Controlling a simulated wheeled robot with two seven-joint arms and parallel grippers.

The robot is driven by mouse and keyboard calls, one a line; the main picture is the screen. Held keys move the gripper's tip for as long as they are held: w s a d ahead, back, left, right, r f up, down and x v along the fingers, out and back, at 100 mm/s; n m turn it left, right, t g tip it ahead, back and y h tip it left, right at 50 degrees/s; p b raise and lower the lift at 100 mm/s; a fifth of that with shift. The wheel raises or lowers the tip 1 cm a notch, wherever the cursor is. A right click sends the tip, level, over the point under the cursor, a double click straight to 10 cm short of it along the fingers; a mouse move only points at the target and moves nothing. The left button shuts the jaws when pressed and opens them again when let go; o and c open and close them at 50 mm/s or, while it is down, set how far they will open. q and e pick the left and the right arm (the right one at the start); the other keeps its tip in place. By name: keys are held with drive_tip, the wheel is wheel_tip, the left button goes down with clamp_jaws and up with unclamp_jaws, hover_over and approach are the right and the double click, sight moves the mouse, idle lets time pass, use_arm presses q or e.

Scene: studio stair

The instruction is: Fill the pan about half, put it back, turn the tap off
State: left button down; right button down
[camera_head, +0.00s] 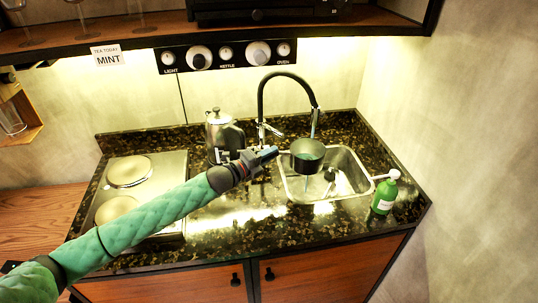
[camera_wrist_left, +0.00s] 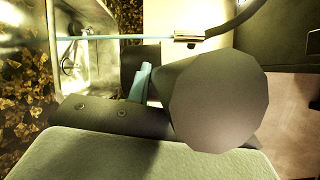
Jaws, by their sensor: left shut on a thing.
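My left gripper (camera_head: 268,154) is shut on the handle of a dark pan (camera_head: 307,154). It holds the pan upright, above the sink (camera_head: 352,172) and under the black gooseneck tap (camera_head: 262,100). The tap's spout also shows in the left wrist view (camera_wrist_left: 188,38), with a thin blue water stream (camera_wrist_left: 120,38) running from it towards the sink. In the head view a pale streak shows below the pan too, so I cannot tell how much water goes in. The water level is unclear. My right gripper is not in view.
A metal kettle (camera_head: 222,132) stands behind my left arm. A two-plate hob (camera_head: 162,180) is at left. A green bottle (camera_head: 384,194) stands right of the sink. A shelf (camera_head: 120,36) and knob panel (camera_head: 228,54) hang above. The front counter is clear.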

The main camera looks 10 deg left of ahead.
use_arm(q)
drive_tip(key=shift+w, duration=0.1)
idle(0.3)
drive_tip(key=w+d+b, duration=0.1)
drive_tip(key=w, duration=0.6)
drive_tip(key=shift+w+d, duration=0.15)
drive_tip(key=shift+w, duration=0.25)
drive_tip(key=shift+s, duration=0.1)
idle(5.8)
